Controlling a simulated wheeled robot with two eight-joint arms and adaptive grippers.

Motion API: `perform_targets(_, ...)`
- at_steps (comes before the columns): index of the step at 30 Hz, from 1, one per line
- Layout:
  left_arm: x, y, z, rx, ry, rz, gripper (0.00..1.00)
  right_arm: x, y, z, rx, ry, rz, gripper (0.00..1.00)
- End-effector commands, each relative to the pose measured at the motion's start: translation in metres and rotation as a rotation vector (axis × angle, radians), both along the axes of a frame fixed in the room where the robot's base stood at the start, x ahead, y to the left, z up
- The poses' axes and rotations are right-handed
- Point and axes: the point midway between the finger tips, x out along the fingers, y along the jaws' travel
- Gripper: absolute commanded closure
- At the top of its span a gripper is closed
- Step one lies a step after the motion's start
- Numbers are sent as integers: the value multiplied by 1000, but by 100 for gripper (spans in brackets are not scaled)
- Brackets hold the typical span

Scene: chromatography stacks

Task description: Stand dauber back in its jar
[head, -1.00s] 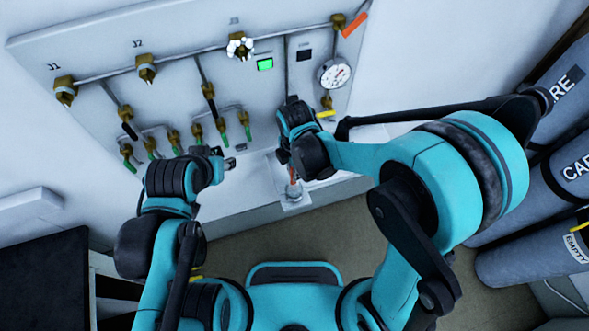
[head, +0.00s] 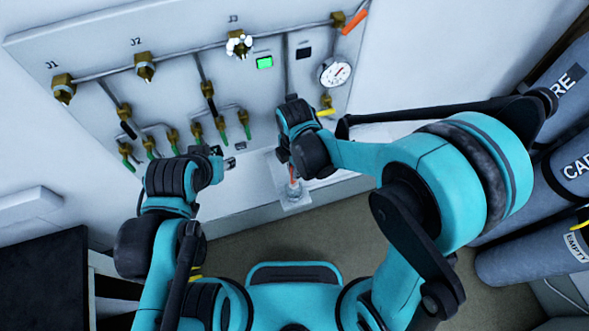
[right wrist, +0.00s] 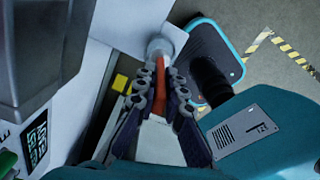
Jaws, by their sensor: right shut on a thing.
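The dauber (right wrist: 160,70) has a reddish-orange stem. My right gripper (right wrist: 166,92) is shut on it, with a finger on each side. In the head view a short reddish part of the dauber (head: 293,180) shows just below that gripper. The jar (right wrist: 158,46) is small and pale, and the dauber's far end meets its mouth; I cannot tell how deep the end sits. In the head view the jar (head: 293,192) stands below my right gripper and is partly hidden. My left gripper (head: 223,157) is empty near the panel, its fingertips apart.
A grey wall panel (head: 185,40) carries brass valves, pipes and a round gauge (head: 335,72). The jar stands on a pale square pad (head: 297,206) at the ledge's front edge. Large grey cylinders (head: 520,255) stand at the right. A black surface (head: 40,270) lies at the left.

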Motion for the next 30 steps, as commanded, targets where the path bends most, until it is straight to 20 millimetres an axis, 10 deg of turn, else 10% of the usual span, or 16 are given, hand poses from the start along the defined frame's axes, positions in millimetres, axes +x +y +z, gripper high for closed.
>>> perform_targets(30, 0, 0, -32, 0, 0, 0, 60, 0, 0, -35, 0, 0, 0, 100)
